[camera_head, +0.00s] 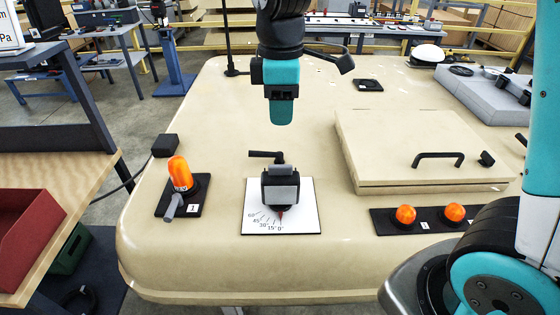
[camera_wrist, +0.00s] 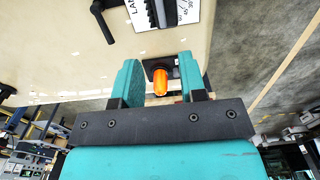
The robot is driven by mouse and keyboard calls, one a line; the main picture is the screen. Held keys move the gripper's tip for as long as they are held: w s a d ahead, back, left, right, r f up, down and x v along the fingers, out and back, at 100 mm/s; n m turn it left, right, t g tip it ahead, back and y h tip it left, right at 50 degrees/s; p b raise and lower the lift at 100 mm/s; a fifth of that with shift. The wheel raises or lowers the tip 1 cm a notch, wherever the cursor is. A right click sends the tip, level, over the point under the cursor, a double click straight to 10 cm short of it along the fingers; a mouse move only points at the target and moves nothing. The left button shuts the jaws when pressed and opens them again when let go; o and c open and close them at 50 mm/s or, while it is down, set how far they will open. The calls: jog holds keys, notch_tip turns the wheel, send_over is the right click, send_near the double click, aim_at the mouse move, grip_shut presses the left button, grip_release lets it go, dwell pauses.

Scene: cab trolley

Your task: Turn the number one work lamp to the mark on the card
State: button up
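A black lamp head with a grey face (camera_head: 281,187) stands on a white dial card (camera_head: 308,220) in the middle of the bench top. The card has marks from 0° to 60°, and a red pointer (camera_head: 281,214) under the lamp is at 0°. A black lever (camera_head: 266,155) sticks out behind the lamp. The card also shows in part in the wrist view (camera_wrist: 189,12). My gripper (camera_head: 281,112) is above and behind the lamp, apart from it. In the wrist view my gripper (camera_wrist: 160,82) has its fingers spread with nothing held.
An orange beacon (camera_head: 179,173) with a grey handle stands on a black plate labelled 1, left of the card. Two small orange lamps (camera_head: 405,214) (camera_head: 454,212) sit at the front right. A beige hatch (camera_head: 380,155) with a black handle lies right of the lamp.

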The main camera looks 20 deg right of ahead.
aim_at(281, 166)
notch_tip(281, 166, down, 13)
jog(key=shift+f+p, duration=0.2)
jog(key=shift+p, duration=0.5)
grip_shut()
